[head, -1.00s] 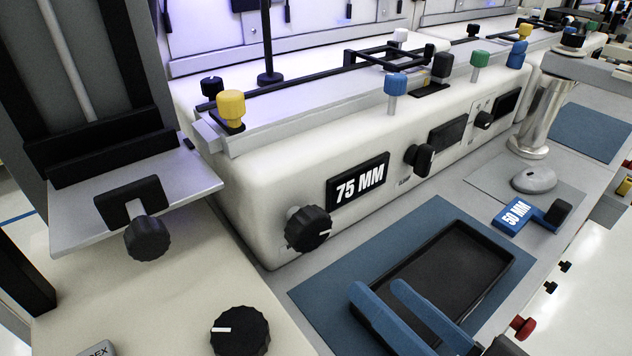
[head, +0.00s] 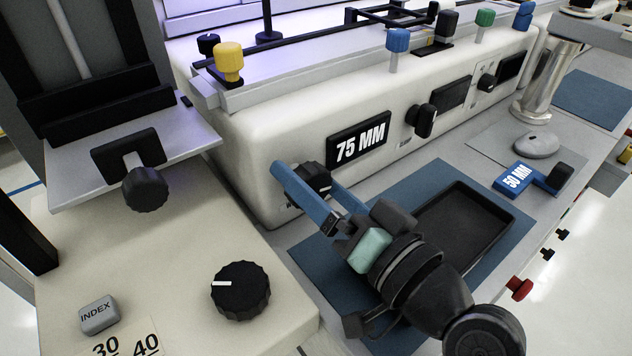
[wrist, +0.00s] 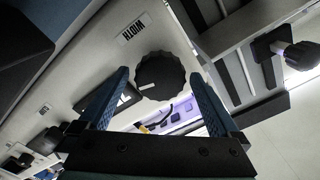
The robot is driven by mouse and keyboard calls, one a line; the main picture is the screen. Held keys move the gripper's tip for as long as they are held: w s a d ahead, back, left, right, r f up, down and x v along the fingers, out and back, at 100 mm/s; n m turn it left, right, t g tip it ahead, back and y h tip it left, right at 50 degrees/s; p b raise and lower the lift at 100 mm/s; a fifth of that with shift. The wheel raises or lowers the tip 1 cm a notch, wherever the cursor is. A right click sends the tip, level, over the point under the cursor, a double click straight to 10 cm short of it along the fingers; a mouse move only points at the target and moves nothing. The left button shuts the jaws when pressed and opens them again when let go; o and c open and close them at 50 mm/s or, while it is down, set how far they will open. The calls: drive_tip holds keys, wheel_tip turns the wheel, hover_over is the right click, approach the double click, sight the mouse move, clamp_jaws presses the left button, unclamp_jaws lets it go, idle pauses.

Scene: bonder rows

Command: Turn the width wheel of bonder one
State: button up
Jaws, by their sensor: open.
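The width wheel (head: 315,177) is a black ribbed knob with a white mark, low on the near end of the white bonder's front, left of a 75 MM display (head: 358,140). My gripper (head: 306,180) is open, its blue fingers reaching toward the wheel and partly hiding it in the head view. In the wrist view the wheel (wrist: 163,76) shows between the open fingertips (wrist: 160,74), with a WIDTH label (wrist: 131,31) near it. Nothing is held. Whether a finger touches the wheel I cannot tell.
A black tray (head: 462,230) lies on a blue mat (head: 415,185) under and beside my gripper. A blue 50 MM tag (head: 518,177) lies to the right. Left stands another machine with an index button (head: 99,315), a large black knob (head: 240,290) and a smaller knob (head: 145,189).

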drive_tip(key=c, duration=1.4)
drive_tip(key=shift+o, duration=0.2)
drive_tip(key=shift+f+n+b, duration=0.15)
drive_tip(key=shift+n+b, duration=0.65)
drive_tip(key=shift+r+n+b, duration=0.2)
drive_tip(key=shift+n+b, duration=0.25)
drive_tip(key=shift+n, duration=0.35)
drive_tip(key=o, duration=1.4)
drive_tip(key=shift+c, duration=0.2)
